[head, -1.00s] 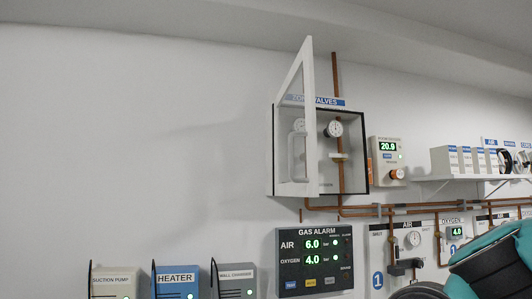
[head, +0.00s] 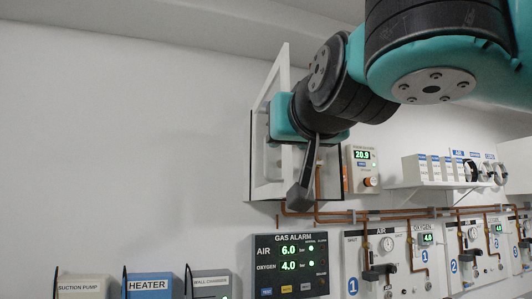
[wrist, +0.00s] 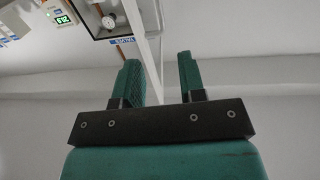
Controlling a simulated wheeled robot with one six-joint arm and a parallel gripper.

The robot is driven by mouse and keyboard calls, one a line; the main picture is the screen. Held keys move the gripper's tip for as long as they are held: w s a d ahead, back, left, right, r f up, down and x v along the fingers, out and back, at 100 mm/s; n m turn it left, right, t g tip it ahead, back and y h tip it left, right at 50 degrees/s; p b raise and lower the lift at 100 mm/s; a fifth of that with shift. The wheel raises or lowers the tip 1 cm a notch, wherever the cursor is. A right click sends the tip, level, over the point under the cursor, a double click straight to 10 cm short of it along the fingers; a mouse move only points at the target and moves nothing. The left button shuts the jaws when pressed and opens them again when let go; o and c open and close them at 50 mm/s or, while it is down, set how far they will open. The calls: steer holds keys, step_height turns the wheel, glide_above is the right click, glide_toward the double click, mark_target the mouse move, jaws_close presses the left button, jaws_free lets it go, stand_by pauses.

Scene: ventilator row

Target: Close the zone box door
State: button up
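The zone box (head: 262,190) hangs on the wall, and its glazed, white-framed door (head: 283,75) stands open, swung out from the left side. In the head view my arm covers much of the box and part of the door, and my fingertips are hidden. In the wrist view my gripper (wrist: 160,75) is open, with its two green fingers apart. The door's white edge (wrist: 136,35) runs down into the gap between them; I cannot tell whether either finger touches it. The box (wrist: 92,22) shows at the upper left there, with its gauge. The handle is hidden.
A room monitor reading 20.9 (head: 362,170) is right of the box, with copper pipes (head: 330,214) below. The gas alarm panel (head: 290,265) is under it. A shelf (head: 430,184) with boxes is further right. The wall to the left is bare.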

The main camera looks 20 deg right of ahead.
mark_target(267, 156)
steer(key=w+p, duration=0.2)
steer(key=w, duration=0.3)
steer(key=w+d+p, duration=0.1)
steer(key=w+p, duration=0.1)
steer(key=w, duration=0.3)
steer(key=w+p, duration=0.2)
steer(key=w, duration=0.4)
steer(key=shift+d+p, duration=0.3)
jaws_close()
